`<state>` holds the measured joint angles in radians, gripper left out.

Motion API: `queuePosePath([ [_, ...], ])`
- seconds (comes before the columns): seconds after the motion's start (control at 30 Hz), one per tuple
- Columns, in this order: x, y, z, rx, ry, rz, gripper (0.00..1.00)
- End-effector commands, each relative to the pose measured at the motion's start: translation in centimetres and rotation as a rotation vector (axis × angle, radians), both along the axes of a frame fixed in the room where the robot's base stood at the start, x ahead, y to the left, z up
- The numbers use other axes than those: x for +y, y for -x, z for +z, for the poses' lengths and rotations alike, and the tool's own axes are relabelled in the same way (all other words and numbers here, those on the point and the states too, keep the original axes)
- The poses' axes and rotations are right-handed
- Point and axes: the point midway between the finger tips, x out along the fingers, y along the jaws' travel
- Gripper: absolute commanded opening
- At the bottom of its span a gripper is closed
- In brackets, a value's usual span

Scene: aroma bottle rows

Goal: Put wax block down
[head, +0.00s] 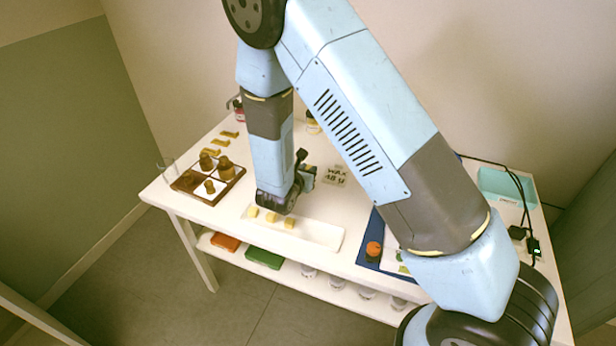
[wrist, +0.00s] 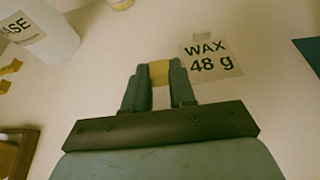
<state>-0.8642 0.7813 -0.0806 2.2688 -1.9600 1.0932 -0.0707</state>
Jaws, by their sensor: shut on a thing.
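My gripper (wrist: 159,80) is shut on a yellow wax block (wrist: 159,70), which sits between its two fingertips in the wrist view. The block is just left of the card marked "WAX 48 g" (wrist: 210,63). I cannot tell whether the block touches the table. In the head view my gripper (head: 307,174) is beside the same card (head: 334,176), and the held block cannot be made out there. A long white tray (head: 322,236) lies in front of my wrist, with yellow blocks (head: 271,217) at its left end.
A brown compartment tray (head: 236,183) with brown pieces stands left on the white table. Bare tabletop surrounds the card.

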Motion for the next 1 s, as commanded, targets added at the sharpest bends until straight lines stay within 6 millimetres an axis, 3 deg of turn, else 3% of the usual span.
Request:
queuePosePath([
  [0.3,-0.2,-0.2,-3.2,0.001,0.002,-0.005,0.0],
  [0.67,-0.4,-0.3,-3.5,0.0,0.001,-0.007,0.0],
  [0.7,-0.3,-0.3,-3.4,0.0,0.001,-0.007,0.28],
  [0.93,-0.3,-0.3,-3.4,0.0,0.0,-0.006,0.5],
  [1.0,-0.3,-0.3,-3.4,0.0,0.0,-0.006,0.5],
])
